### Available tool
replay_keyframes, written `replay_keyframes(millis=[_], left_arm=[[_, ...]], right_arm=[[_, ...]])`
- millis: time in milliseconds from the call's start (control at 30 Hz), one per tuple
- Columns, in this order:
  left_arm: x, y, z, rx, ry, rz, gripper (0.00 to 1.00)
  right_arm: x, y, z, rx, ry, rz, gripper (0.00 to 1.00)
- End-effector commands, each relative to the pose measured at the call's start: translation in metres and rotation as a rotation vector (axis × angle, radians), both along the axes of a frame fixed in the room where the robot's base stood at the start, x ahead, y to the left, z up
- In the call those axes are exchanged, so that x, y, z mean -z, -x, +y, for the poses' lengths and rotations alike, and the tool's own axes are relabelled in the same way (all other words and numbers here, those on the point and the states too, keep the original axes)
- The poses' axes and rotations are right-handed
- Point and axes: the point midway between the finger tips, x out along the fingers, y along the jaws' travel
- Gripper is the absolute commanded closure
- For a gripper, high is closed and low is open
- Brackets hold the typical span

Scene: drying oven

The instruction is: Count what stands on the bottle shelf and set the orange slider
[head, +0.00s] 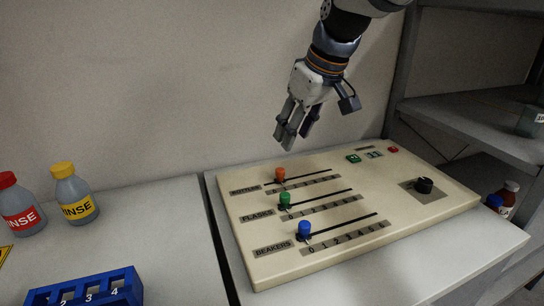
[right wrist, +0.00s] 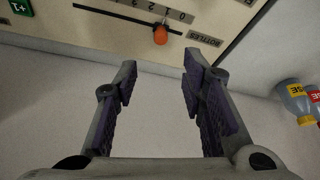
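The orange slider (head: 280,173) stands near the left end of the BOTTLES row on the cream control panel (head: 400,215). It also shows in the right wrist view (right wrist: 160,35), close to the 0 and 1 marks; its exact setting is hard to read. My right gripper (head: 292,138) is above and behind the panel, near the orange slider, pointing down and touching nothing. In the right wrist view its fingers (right wrist: 158,75) are apart and empty. A shelf unit at the right holds a red-labelled bottle (head: 508,195) and a blue-topped item (head: 493,202) low down, partly hidden. My left gripper is out of view.
Green (head: 285,199) and blue (head: 304,229) sliders stand in the FLASKS and BEAKERS rows. A black knob (head: 424,185) is at the panel's right. Rinse bottles (head: 75,195) and a blue numbered rack (head: 90,290) stand on the left bench. A glass vessel (head: 530,121) is on a higher shelf.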

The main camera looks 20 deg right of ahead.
Motion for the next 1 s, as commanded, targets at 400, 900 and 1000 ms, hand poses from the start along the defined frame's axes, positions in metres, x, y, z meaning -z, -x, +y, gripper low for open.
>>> replay_keyframes(millis=[400, 900, 1000], left_arm=[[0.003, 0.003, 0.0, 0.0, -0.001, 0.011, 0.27], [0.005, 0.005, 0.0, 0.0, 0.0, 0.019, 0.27], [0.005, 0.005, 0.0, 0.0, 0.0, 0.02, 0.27]], right_arm=[[0.092, -0.035, 0.009, 0.001, 0.0, 0.006, 0.62], [0.105, -0.042, 0.011, 0.0, 0.0, 0.001, 0.81], [0.105, -0.042, 0.011, 0.0, 0.0, 0.001, 1.0]])
